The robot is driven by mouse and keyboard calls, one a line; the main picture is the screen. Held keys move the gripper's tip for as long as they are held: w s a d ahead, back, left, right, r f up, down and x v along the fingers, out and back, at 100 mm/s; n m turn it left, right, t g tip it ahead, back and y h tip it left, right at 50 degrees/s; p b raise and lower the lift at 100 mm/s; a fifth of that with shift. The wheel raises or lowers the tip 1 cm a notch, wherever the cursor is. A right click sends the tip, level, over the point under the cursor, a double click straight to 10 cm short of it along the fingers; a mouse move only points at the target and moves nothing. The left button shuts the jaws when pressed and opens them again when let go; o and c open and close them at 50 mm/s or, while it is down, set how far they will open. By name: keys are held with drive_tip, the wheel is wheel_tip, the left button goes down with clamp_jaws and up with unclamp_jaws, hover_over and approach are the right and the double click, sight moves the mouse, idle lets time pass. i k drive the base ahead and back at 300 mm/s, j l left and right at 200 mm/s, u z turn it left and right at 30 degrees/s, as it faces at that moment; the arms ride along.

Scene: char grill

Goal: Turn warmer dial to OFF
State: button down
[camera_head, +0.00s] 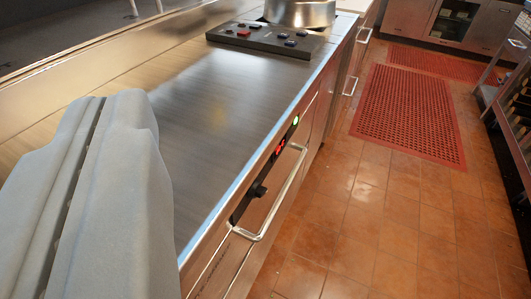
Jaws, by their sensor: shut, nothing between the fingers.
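The warmer dial (259,190) is a small dark knob on the black control strip of a steel drawer front below the counter edge. A red lit display (281,146) and a green light (296,119) sit farther along the same strip. The dial's markings are too small to read. My gripper (104,98) is large and grey at the left. Its two fingers are shut together and empty. It is over the counter, left of the dial and apart from it.
A steel counter (235,100) lies between my gripper and the dial. A bar handle (283,195) sticks out in front of the strip. A dark panel with buttons (265,38) and a round steel pot (300,12) stand farther back.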

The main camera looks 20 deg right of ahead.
sight(257, 190)
drive_tip(key=k+l, duration=0.4)
drive_tip(key=k, duration=0.2)
drive_tip(key=k+l, duration=0.35)
drive_tip(key=k, duration=0.2)
